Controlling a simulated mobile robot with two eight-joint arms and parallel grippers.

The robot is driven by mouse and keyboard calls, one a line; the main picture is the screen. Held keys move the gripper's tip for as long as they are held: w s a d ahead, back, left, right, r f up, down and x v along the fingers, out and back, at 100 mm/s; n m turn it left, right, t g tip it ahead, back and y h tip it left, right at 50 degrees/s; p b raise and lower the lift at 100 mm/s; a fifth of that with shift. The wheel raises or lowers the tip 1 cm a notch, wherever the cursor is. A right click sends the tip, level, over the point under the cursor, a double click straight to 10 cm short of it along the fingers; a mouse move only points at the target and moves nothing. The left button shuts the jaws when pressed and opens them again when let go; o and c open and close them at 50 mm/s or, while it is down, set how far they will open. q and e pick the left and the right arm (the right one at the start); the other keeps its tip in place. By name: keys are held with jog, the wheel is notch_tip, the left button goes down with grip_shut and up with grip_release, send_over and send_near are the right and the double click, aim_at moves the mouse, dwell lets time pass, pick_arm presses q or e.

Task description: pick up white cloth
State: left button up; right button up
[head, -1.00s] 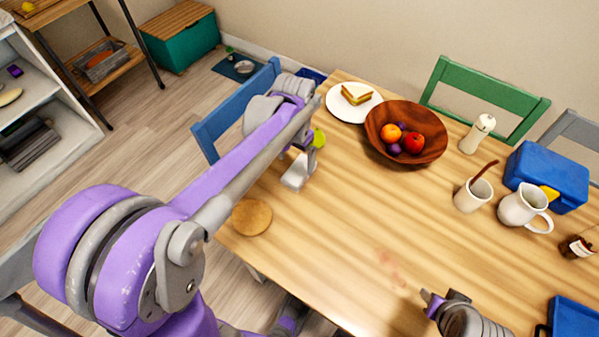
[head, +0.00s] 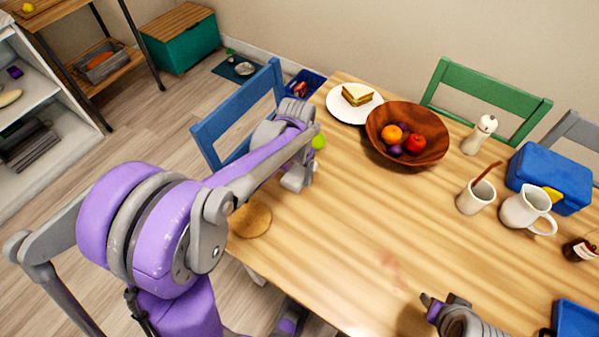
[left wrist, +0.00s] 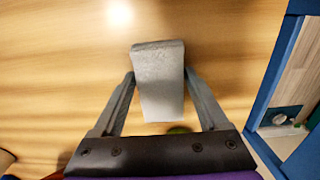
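The white cloth (left wrist: 162,85) shows in the left wrist view as a pale grey-white, folded, block-like piece. It lies over the wooden table (left wrist: 60,60). My left gripper (left wrist: 159,75) has one finger on each side of it, both tips very close to its edges; I cannot make out firm contact. In the head view my left gripper (head: 296,178) is low over the table's left part, and the arm and gripper largely hide the cloth. My right gripper (head: 430,308) is only partly visible at the bottom, apart from other things.
A green fruit-like thing (head: 319,140) is close beside the left gripper. A round cork mat (head: 252,220) lies near the left edge. A sandwich plate (head: 340,107), a wooden fruit bowl (head: 432,149) and a blue chair (head: 232,108) are nearby. The table's middle is clear.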

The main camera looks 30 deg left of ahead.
aim_at(297, 174)
pick_arm(q)
jog(key=c, duration=1)
notch_tip(297, 174, up, 10)
jog(key=shift+r+p, duration=0.1)
jog(key=shift+p, duration=0.65)
pick_arm(e)
jog(key=shift+r, duration=0.8)
pick_arm(q)
jog(key=o, duration=0.9)
jog(key=c, duration=0.6)
